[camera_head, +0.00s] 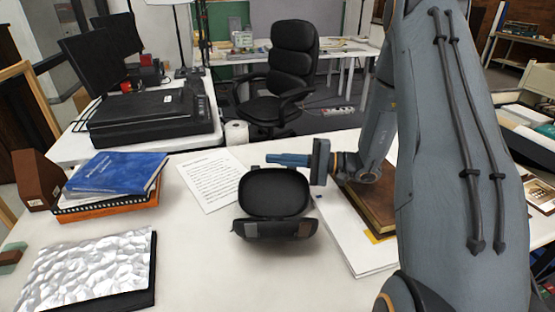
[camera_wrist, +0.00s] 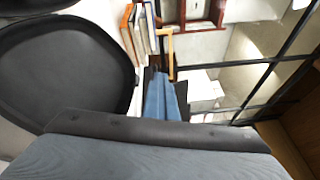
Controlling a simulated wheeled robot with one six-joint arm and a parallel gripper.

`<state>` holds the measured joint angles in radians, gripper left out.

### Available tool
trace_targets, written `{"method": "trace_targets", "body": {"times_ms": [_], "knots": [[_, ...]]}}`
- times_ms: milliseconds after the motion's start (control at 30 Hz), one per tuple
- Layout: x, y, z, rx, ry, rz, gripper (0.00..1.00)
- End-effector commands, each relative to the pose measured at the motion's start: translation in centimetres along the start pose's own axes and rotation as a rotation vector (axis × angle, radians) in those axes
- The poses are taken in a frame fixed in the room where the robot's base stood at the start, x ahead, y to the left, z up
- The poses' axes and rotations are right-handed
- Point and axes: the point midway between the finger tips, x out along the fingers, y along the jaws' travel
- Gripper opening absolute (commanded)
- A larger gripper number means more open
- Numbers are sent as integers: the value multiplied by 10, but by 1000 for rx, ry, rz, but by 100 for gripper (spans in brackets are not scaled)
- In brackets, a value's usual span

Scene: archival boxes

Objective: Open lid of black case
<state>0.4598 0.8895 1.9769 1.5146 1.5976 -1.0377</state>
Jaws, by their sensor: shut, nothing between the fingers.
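The black case (camera_head: 275,229) stands on the white table in the head view, in front of my arm. Its rounded lid (camera_head: 274,193) appears raised and tilted back, with the dark inner side facing the head camera. In the wrist view a large dark rounded part of the case (camera_wrist: 62,75) fills the left side. My gripper (camera_head: 268,158) is at the far edge of the lid, its blue fingers pointing left. The fingers (camera_wrist: 163,82) are together and empty in the wrist view. I cannot tell whether they touch the lid.
A printed sheet (camera_head: 209,180) lies left of the case. A brown book (camera_head: 372,207) on white boards is at the right under my arm. A blue book (camera_head: 117,172) on a stack and a silvery textured panel (camera_head: 88,268) are at the left. The table's front middle is clear.

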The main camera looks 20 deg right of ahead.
Motion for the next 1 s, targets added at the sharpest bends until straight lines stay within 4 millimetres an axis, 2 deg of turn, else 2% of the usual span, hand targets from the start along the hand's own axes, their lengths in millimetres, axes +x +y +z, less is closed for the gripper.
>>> {"method": "trace_targets", "body": {"times_ms": [33,167,533,1000], "knots": [[0,0,0,0,0,0,5],[0,0,0,0,0,0,26],[-6,0,-1,0,1,0,26],[-72,0,-1,-1,2,-1,26]]}}
